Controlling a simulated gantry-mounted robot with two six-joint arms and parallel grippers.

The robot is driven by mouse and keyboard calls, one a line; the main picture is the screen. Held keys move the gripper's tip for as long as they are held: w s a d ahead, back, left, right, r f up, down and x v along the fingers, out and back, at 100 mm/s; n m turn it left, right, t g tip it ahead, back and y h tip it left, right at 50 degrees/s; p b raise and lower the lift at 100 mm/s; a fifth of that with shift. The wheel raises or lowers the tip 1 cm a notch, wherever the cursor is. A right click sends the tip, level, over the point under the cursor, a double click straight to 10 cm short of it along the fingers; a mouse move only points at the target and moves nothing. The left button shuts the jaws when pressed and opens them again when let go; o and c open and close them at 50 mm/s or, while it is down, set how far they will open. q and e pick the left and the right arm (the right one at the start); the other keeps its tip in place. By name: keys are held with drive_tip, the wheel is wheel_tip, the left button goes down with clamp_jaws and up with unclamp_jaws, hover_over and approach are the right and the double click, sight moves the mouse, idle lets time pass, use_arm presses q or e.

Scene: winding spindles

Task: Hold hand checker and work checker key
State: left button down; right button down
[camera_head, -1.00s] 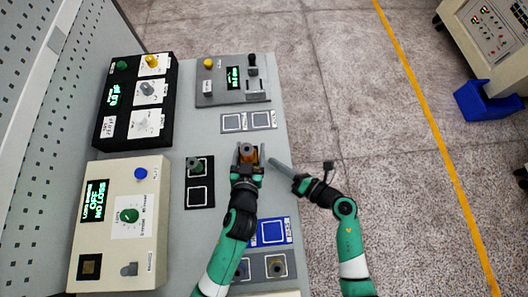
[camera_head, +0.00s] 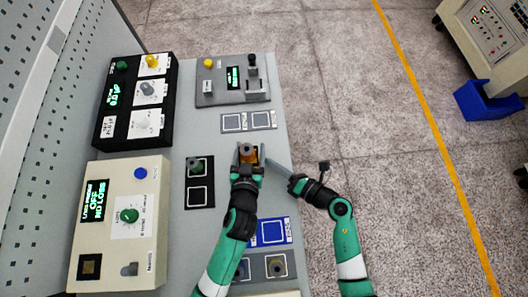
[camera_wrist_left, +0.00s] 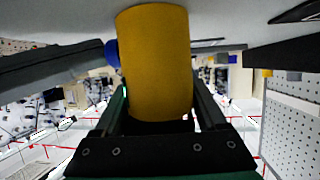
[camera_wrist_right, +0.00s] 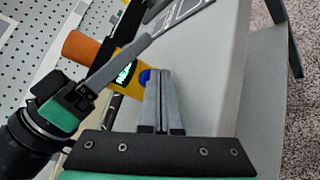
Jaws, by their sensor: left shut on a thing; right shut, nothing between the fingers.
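The hand checker is a yellow body with an orange-brown end (camera_head: 248,153), held in my left gripper (camera_head: 247,160) above the table. In the left wrist view its yellow cylinder (camera_wrist_left: 155,62) fills the space between the fingers. A blue key (camera_wrist_left: 111,53) shows at its left side. In the right wrist view the checker's yellow body (camera_wrist_right: 128,82) carries a lit green display (camera_wrist_right: 125,73) and the blue key (camera_wrist_right: 145,77). My right gripper (camera_head: 270,162) is shut and empty. Its tips (camera_wrist_right: 158,72) appear close to the blue key; I cannot tell if they touch.
A cream loss checker box (camera_head: 150,235), a black box (camera_head: 160,105) and a grey device (camera_head: 215,90) stand on the table. Mats (camera_head: 265,118) lie near my grippers, one black mat (camera_head: 200,210) to the left. Open floor lies right of the table edge.

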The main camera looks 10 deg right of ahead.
drive_tip(key=shift+a, duration=0.25)
idle(0.3)
drive_tip(key=shift+d, duration=0.95)
drive_tip(key=shift+d, duration=0.1)
drive_tip(key=d, duration=0.4)
drive_tip(key=shift+s+d, duration=0.1)
drive_tip(key=shift+d, duration=0.3)
use_arm(q)
unclamp_jaws()
